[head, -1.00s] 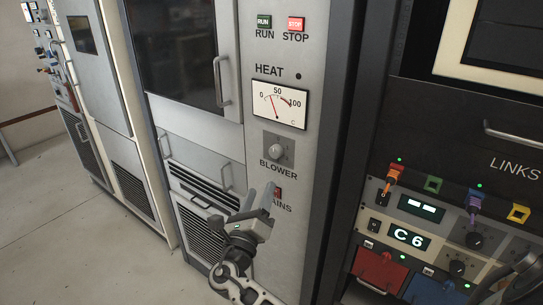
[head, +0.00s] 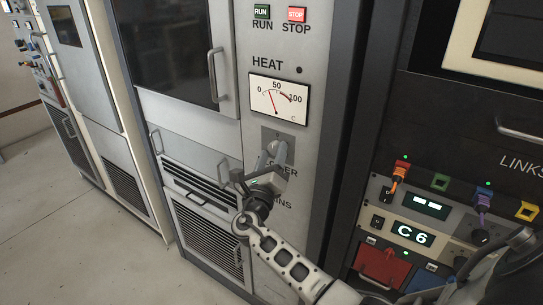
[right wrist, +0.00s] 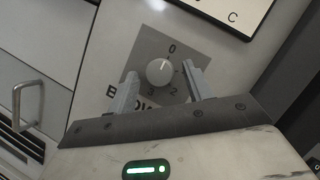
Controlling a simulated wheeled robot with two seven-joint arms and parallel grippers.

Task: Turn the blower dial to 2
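The blower dial (right wrist: 159,71) is a round pale knob on a grey square plate. In the right wrist view, 0, 2 and 3 are readable around it. Its light mark appears to point toward the 0. My right gripper (right wrist: 159,69) is open, with one finger on each side of the dial; I cannot tell whether either finger touches it. In the head view the right gripper (head: 277,152) is in front of the blower plate (head: 270,133) and hides most of the dial and part of the BLOWER label. My left gripper is not in view.
Above the dial are the heat meter (head: 278,99), the green RUN button (head: 262,12) and the red STOP button (head: 297,14). The mains switch below is mostly hidden by my gripper. A cabinet handle (head: 216,75) stands out at left. A links rack (head: 450,130) is at right.

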